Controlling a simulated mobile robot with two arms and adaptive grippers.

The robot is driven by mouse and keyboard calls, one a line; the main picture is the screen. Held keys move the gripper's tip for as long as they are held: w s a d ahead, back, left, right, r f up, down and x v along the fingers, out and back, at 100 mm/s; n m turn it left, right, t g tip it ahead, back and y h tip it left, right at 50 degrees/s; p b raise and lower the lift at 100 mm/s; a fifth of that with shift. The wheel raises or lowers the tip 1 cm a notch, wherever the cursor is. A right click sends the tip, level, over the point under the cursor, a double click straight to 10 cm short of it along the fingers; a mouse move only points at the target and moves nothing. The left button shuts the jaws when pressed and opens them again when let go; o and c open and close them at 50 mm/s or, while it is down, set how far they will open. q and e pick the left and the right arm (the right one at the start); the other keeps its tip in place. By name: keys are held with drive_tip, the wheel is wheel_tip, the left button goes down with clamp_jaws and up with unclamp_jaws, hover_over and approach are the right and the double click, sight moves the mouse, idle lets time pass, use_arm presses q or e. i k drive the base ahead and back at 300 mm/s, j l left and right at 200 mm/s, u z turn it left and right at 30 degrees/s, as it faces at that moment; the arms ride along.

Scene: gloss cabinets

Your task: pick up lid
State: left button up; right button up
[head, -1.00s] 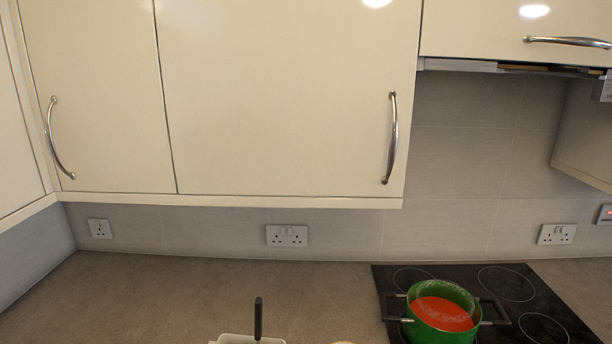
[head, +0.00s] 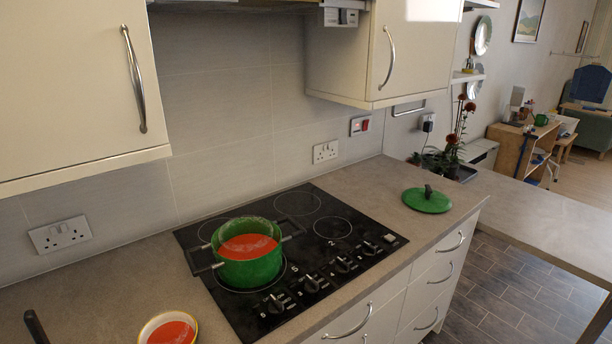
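A green lid (head: 427,199) with a dark upright handle lies on the countertop to the right of the hob, near the counter's front right part. A green pot (head: 249,262) with dark side handles stands uncovered on the left part of the black hob, with red-orange contents showing inside. Neither of my grippers is in view.
The black hob (head: 330,248) has control knobs along its front right. A bowl of red food (head: 168,329) and a dark handle (head: 36,329) are at the lower left. A potted plant (head: 452,150) stands behind the lid. Wall cabinets (head: 395,45) overhang the counter.

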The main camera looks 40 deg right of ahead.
sight(426, 200)
drive_tip(key=z, duration=2.05)
drive_tip(key=j+u, duration=0.2)
drive_tip(key=u, duration=0.3)
drive_tip(key=k+j+u, duration=0.1)
drive_tip(key=u, duration=0.4)
drive_tip(key=i+l+u, duration=0.1)
drive_tip(key=l, duration=0.2)
drive_tip(key=i+l+u, duration=0.1)
drive_tip(key=l, duration=0.25)
drive_tip(key=i+l+u, duration=0.1)
drive_tip(key=l, duration=0.25)
